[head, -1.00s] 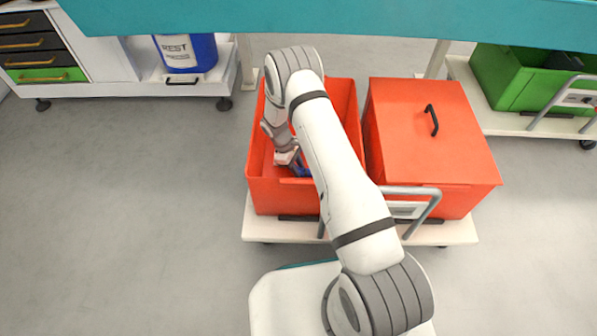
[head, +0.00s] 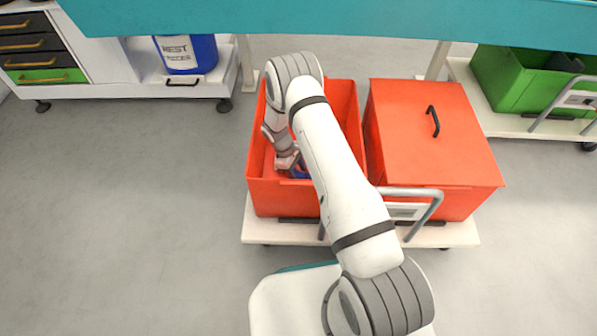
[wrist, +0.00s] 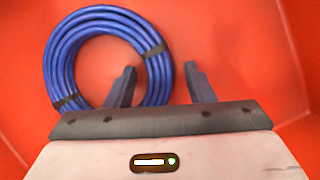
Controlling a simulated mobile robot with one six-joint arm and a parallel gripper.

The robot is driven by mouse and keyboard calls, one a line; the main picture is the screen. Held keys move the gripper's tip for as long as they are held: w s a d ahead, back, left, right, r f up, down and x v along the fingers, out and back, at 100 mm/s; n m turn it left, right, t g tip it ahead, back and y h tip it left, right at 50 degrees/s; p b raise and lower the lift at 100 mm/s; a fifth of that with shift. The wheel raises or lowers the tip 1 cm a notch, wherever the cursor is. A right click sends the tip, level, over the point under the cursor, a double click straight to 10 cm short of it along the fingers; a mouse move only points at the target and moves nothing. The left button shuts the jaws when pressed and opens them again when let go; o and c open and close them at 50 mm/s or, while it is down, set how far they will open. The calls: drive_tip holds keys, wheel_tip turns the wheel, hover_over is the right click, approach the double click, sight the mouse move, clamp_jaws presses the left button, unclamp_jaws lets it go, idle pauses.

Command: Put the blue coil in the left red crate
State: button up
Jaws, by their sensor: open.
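The blue coil (wrist: 108,58) lies on the floor of the left red crate (wrist: 245,50), with dark ties around it. In the head view only a small blue piece of the coil (head: 300,174) shows; my arm hides the rest. The left red crate (head: 283,197) is open at the top. My gripper (head: 291,163) reaches down inside it. In the wrist view my gripper (wrist: 160,84) is open, with one finger overlapping the coil's lower right side and the other to its right over bare crate. I cannot tell whether a finger touches the coil.
A right red crate (head: 428,135) with a closed lid and black handle stands close beside the left one on the same cart (head: 360,234). A teal overhead edge (head: 330,20) spans the top. A green crate (head: 510,85) stands at right. The floor at left is clear.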

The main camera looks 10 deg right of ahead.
wheel_tip(320, 180, up, 25)
drive_tip(key=a+m+y+p, duration=0.1)
drive_tip(key=a+m+p, duration=0.15)
drive_tip(key=p, duration=0.25)
drive_tip(key=s+d+r+m+t+y, duration=0.1)
drive_tip(key=s+d+r+m, duration=0.1)
drive_tip(key=s+r, duration=0.35)
drive_tip(key=s+d+r+m+t, duration=0.1)
drive_tip(key=s+d+r, duration=0.1)
drive_tip(key=r, duration=0.6)
drive_tip(key=s+d+r+m+t+y, duration=0.1)
drive_tip(key=s+r, duration=0.3)
drive_tip(key=s, duration=0.6)
drive_tip(key=s+d+r+m, duration=0.2)
drive_tip(key=s+r+m, duration=0.2)
drive_tip(key=s, duration=0.6)
drive_tip(key=shift+s+r+m+t+y, duration=0.15)
drive_tip(key=shift+r+m+t+y, duration=0.25)
drive_tip(key=shift+r, duration=0.25)
